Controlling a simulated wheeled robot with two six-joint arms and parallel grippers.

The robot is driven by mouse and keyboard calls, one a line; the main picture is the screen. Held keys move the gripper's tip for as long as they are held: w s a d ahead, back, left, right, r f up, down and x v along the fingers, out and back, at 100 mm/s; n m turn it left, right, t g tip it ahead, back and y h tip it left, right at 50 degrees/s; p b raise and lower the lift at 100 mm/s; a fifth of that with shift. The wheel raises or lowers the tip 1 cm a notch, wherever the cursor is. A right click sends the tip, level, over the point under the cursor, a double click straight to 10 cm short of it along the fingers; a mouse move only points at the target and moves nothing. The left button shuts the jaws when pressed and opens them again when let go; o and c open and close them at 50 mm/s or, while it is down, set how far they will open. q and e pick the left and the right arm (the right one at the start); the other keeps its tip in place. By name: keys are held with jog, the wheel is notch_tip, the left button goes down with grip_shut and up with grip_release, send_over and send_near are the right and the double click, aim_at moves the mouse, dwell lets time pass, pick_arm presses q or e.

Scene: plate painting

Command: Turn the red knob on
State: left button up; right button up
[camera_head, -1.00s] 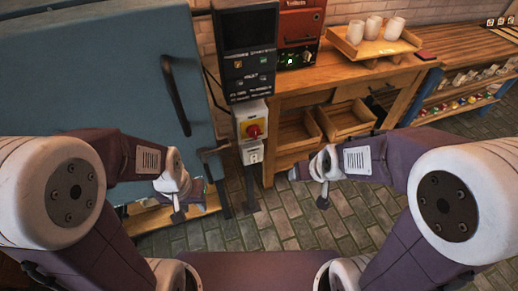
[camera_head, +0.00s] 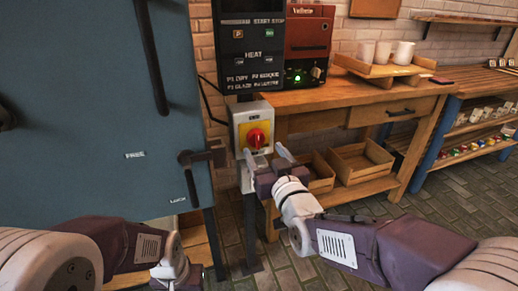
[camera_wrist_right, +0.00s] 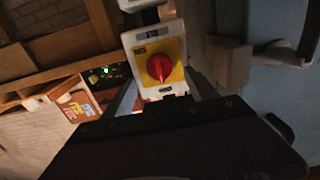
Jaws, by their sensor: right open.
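The red knob (camera_head: 256,138) sits on a yellow plate on the grey switch box (camera_head: 240,121), left of the workbench. It also shows face-on in the right wrist view (camera_wrist_right: 159,68), with its pointer end toward the bottom of the picture. My right gripper (camera_head: 267,156) is open, its two pale fingers pointing at the box just below the knob. In the right wrist view the fingers (camera_wrist_right: 163,95) stand apart at either side below the knob, not closed on it. My left arm's wrist is at the bottom left of the head view; its fingertips are cut off.
The blue kiln door (camera_head: 100,110) with a dark latch (camera_head: 200,157) stands left of the box. A black control panel (camera_head: 250,45) is above it. The workbench (camera_head: 345,97) with wooden crates (camera_head: 360,160) lies to the right.

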aim_at(259, 143)
jog(key=x, duration=0.5)
jog(key=shift+w+f+b, duration=0.1)
jog(key=shift+w+b, duration=0.05)
jog(key=shift+b, duration=0.25)
jog(key=c, duration=1.4)
jog(key=shift+o, duration=0.2)
